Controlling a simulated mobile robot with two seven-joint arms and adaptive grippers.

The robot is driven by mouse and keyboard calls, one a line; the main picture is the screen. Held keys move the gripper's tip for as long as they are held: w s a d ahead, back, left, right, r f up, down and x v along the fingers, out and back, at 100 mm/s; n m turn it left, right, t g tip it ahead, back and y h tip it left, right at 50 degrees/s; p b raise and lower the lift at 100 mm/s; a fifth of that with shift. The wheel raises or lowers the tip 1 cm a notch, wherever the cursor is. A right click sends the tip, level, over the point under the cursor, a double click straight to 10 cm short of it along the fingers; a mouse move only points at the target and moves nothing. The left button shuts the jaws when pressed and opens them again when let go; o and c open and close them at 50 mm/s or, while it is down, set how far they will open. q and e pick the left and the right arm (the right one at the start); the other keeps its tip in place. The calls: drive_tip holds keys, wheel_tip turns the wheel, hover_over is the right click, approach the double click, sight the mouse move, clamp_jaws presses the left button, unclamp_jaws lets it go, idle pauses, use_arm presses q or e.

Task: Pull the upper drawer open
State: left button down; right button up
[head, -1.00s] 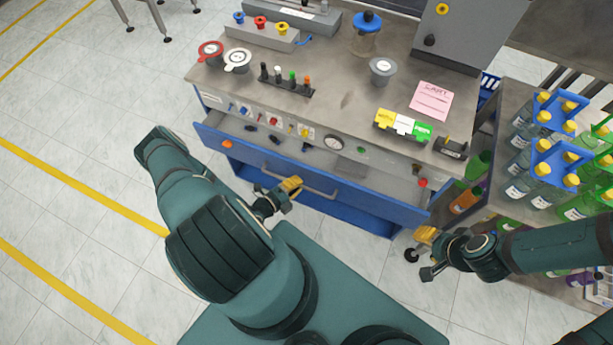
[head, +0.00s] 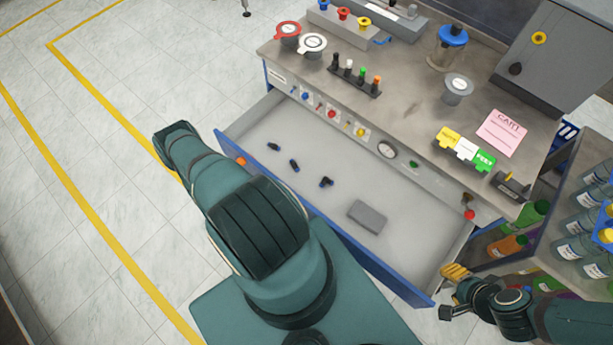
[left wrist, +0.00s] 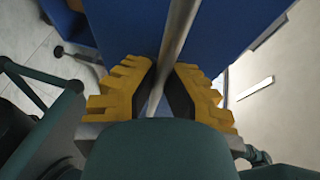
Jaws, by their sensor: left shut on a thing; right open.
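The upper drawer (head: 410,230) of the blue and grey cart is pulled well out in the head view, its light grey floor in plain sight. Its blue front faces me, partly behind my left arm. In the left wrist view, my left gripper (left wrist: 160,84) has its yellow fingers closed around the metal bar handle (left wrist: 177,38) of the blue drawer front (left wrist: 225,30). The left gripper and handle are hidden behind my arm in the head view. My right gripper (head: 452,290) is open and empty, close to the drawer's front right corner.
Small dark parts (head: 295,166) and a grey block (head: 367,216) lie in the drawer. The cart top (head: 400,105) holds cups, coloured pegs, labelled blocks and a pink card (head: 502,132). A side table with bottles (head: 575,248) stands at right. The floor at left is clear.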

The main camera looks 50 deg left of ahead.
use_arm(q)
drive_tip(key=shift+s+d, duration=0.1)
drive_tip(key=shift+s, duration=0.05)
drive_tip(key=c, duration=1)
unclamp_jaws()
drive_tip(key=v, duration=1.2)
